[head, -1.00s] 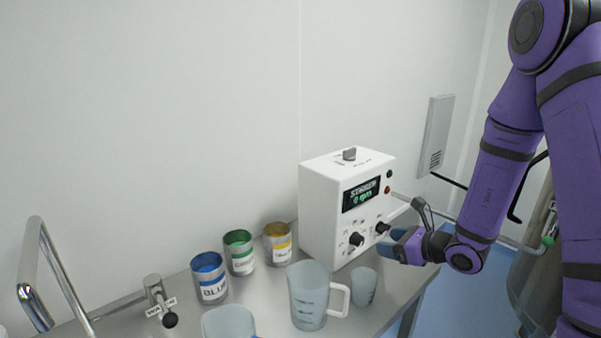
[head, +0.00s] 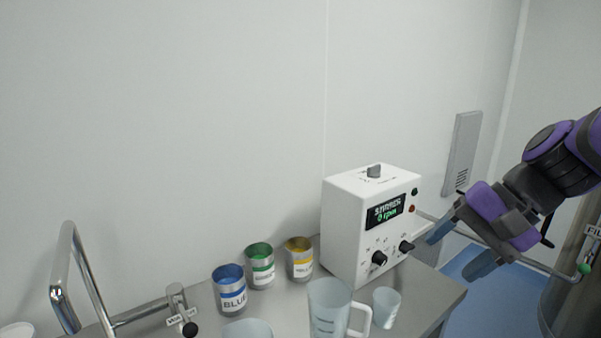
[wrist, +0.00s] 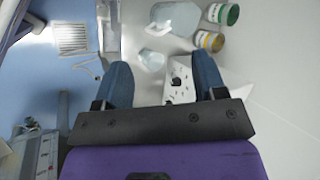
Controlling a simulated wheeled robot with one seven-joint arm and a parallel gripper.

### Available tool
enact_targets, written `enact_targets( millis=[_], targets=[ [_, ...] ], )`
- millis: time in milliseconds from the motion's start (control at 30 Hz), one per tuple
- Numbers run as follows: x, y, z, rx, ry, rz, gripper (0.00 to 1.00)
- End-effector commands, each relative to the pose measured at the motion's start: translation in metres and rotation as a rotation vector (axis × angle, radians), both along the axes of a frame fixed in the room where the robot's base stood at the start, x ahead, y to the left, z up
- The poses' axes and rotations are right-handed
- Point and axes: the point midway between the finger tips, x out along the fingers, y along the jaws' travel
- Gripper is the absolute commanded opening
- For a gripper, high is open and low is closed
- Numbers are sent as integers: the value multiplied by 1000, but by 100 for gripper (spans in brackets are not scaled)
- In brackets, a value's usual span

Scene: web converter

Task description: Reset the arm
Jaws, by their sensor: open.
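My purple arm reaches in from the right in the head view. My gripper (head: 462,250) is open and empty, held in the air to the right of the white control box and apart from it. In the wrist view its two blue fingers (wrist: 164,85) are spread wide with nothing between them; beyond them the white box (wrist: 180,78) shows.
Blue (head: 230,292), green (head: 260,268) and yellow (head: 299,260) cans stand left of the box. A clear pitcher (head: 327,308) and a small cup (head: 386,306) stand in front. A chrome tap (head: 62,280) is at left. A metal pipe (head: 540,266) runs near my gripper.

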Motion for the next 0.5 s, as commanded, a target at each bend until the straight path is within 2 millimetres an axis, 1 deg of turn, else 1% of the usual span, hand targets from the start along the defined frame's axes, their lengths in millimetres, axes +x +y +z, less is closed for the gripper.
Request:
enact_targets(
  millis=[33, 200, 400, 500],
  targets=[
    [-10, -5, 7, -64, -52, 47, 64],
    [-39, -30, 24, -301, -205, 188, 64],
    [-64, -59, 46, -561, -363, 306, 64],
    [-72, -70, 54, -652, -413, 339, 64]
  ],
)
